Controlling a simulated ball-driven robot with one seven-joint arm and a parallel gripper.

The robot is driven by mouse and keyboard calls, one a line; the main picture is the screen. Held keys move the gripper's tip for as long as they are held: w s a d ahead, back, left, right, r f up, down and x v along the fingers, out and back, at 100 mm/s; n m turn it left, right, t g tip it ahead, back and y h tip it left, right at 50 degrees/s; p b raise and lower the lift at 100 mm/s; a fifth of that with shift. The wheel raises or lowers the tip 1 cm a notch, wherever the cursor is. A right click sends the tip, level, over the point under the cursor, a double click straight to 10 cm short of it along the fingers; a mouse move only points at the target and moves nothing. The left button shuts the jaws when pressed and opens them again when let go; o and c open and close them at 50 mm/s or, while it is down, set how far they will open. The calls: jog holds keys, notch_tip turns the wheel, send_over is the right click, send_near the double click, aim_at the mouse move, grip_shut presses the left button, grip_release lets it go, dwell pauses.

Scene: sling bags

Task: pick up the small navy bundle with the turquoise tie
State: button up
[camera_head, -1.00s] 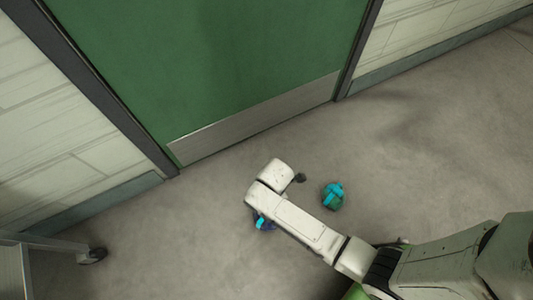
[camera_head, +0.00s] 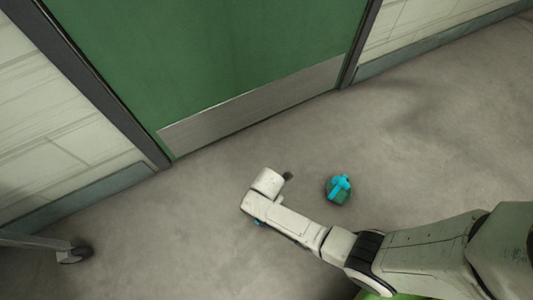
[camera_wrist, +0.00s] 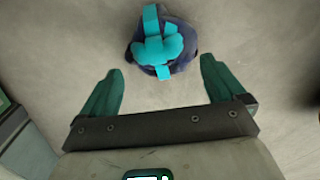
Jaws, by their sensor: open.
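The small navy bundle (camera_wrist: 181,62) with its turquoise tie (camera_wrist: 158,48) lies on the floor at the top middle of the wrist view. In the head view only a blue speck of it (camera_head: 257,222) shows past my arm's edge. My gripper (camera_wrist: 160,68) is open and empty, with its two dark green fingers apart. The bundle lies between and just beyond the fingertips in the picture. I cannot tell whether the fingers are above it or level with it. The gripper is hidden behind my wrist in the head view.
A green bundle with a turquoise tie (camera_head: 339,189) lies on the floor right of my wrist. A green door (camera_head: 220,60) with a metal kick plate stands behind. A caster wheel (camera_head: 74,254) of some frame is at lower left. Floor around the bundles is clear.

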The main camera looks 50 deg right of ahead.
jog(key=f+b, duration=0.2)
jog(key=f, duration=0.1)
jog(key=f+b, duration=0.2)
jog(key=shift+w+a, duration=0.15)
jog(key=shift+a, duration=0.2)
jog(key=c, duration=1.7)
jog(key=shift+o, duration=0.2)
jog(key=shift+r, duration=0.15)
